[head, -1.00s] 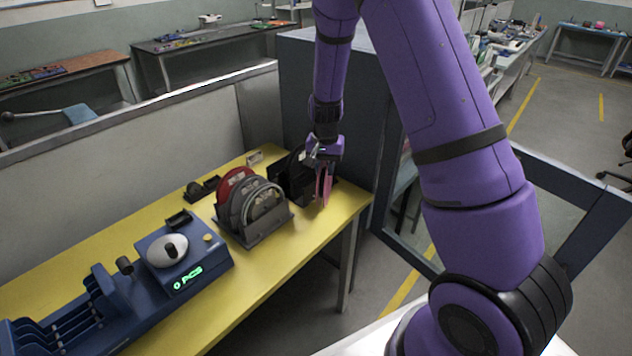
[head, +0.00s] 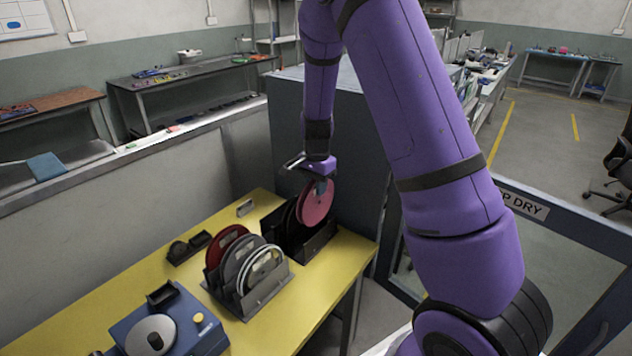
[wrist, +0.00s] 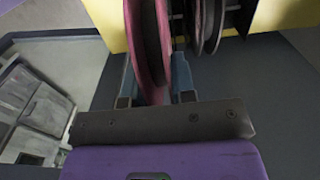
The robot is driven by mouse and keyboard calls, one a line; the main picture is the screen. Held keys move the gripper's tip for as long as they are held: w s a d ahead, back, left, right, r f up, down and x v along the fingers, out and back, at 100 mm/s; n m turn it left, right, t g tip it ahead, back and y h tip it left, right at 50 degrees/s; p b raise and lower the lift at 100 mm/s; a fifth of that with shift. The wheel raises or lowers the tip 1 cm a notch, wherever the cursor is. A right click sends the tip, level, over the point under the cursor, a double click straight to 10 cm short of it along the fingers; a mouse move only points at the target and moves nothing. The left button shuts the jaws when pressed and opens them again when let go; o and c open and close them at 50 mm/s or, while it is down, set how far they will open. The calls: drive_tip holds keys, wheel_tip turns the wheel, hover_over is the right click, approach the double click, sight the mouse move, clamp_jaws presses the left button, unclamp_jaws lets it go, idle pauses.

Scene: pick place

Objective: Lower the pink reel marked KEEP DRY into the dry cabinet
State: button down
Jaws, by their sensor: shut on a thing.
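The pink reel (head: 316,205) shows its round face in the head view, at the right end of the black rack. My gripper (head: 321,185) is shut on its upper rim from above. The wrist view shows the reel (wrist: 147,38) edge-on between my gripper's two fingers (wrist: 155,78). I cannot tell whether its lower edge is clear of the rack. No marking is readable on it. The dry cabinet (head: 350,115) is the dark blue body behind the table. Its framed door (head: 580,232) stands open at right, with a label ending "P DRY" (head: 523,205). My arm hides part of the opening.
The black rack (head: 318,243) holds dark reels beside the pink one. A grey rack (head: 262,298) with red, grey and white-rimmed reels stands nearer on the yellow table (head: 130,293). A blue counting device (head: 165,330) is at front left. A low partition (head: 150,165) runs behind.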

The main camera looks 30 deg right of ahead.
sight(317, 207)
drive_tip(key=shift+f, duration=3.85)
drive_tip(key=c, duration=0.5)
unclamp_jaws()
drive_tip(key=shift+c, duration=0.2)
drive_tip(key=shift+r, duration=4)
